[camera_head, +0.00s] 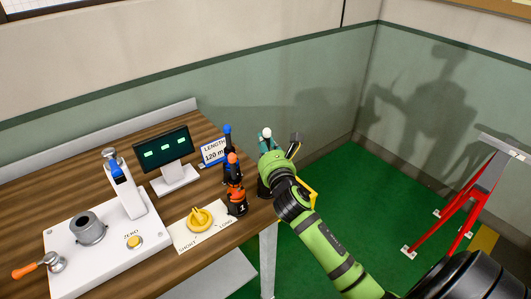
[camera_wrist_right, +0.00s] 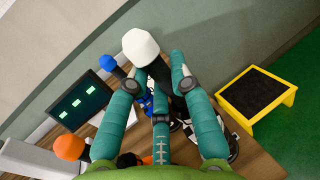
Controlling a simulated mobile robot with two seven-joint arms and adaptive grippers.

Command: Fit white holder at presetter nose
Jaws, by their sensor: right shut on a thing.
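The white holder has a white rounded top (camera_head: 266,132) and stands upright at the right end of the wooden table. Its white top also shows in the right wrist view (camera_wrist_right: 140,47). My right gripper (camera_head: 267,156) is shut on the white holder, its teal fingers around the body below the top. I cannot tell whether the holder's base is clear of the table. The presetter (camera_head: 70,261) is a white base at the table's left, with a grey round nose (camera_head: 90,228) with an open, empty-looking top. My left gripper is not in view.
An orange-topped holder (camera_head: 235,172) and a blue-topped holder (camera_head: 227,137) stand just left of my right gripper. A yellow stool (camera_wrist_right: 257,95) stands on the floor.

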